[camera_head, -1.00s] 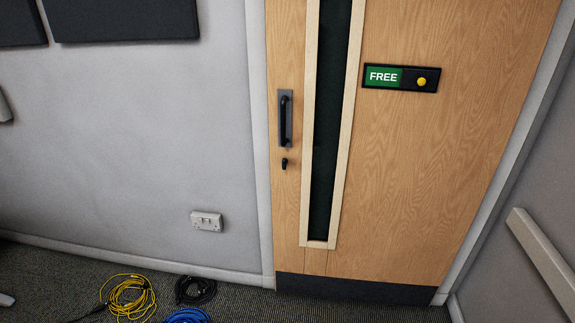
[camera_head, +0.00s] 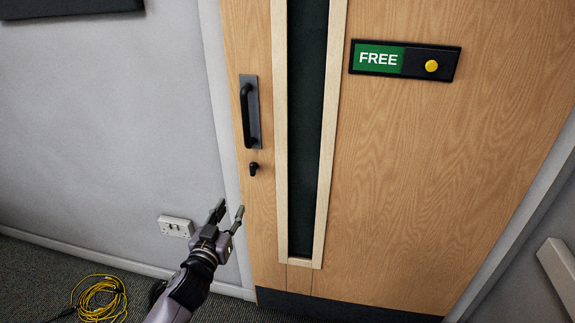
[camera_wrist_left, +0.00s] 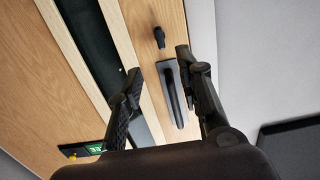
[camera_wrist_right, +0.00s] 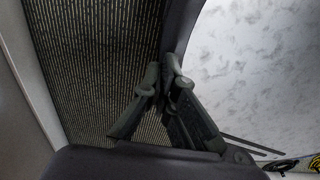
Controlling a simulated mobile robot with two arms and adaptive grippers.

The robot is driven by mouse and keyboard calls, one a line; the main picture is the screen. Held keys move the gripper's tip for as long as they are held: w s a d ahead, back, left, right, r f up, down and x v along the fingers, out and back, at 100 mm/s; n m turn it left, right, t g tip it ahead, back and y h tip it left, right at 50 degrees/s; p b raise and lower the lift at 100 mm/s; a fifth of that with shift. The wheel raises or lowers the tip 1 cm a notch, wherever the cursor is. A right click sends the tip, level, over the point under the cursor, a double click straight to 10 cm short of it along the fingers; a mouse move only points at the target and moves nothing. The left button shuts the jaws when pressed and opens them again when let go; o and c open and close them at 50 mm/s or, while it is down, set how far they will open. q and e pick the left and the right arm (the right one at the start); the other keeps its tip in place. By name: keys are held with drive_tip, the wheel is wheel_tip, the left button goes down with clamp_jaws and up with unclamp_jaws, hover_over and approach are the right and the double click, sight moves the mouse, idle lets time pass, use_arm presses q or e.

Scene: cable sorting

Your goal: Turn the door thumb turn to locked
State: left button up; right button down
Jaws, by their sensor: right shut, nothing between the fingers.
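The black thumb turn (camera_head: 253,168) sits on the wooden door (camera_head: 400,190), just below the black pull handle (camera_head: 250,112). In the left wrist view the thumb turn (camera_wrist_left: 159,37) lies beyond the fingertips, with the handle (camera_wrist_left: 176,95) showing between the fingers. My left gripper (camera_head: 230,213) is open and empty, below and left of the thumb turn in the head view and apart from it. My right gripper (camera_wrist_right: 168,72) is shut and empty in the right wrist view, away from the door parts; it is not in the head view.
A sliding sign reading FREE (camera_head: 404,60) with a yellow knob is on the door's right part. A wall socket (camera_head: 176,226) is left of the frame. A yellow cable coil (camera_head: 100,298) lies on the carpet. A rail (camera_head: 560,270) is at the right wall.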

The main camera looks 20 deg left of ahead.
use_arm(q)
drive_tip(key=r, duration=0.1)
approach(251, 169)
drive_tip(key=shift+t, duration=0.3)
drive_tip(key=x, duration=0.9)
drive_tip(key=shift+w+a+f, duration=0.1)
drive_tip(key=shift+w+f, duration=0.05)
drive_tip(key=shift+w, duration=0.1)
drive_tip(key=shift+c, duration=0.5)
clamp_jaws()
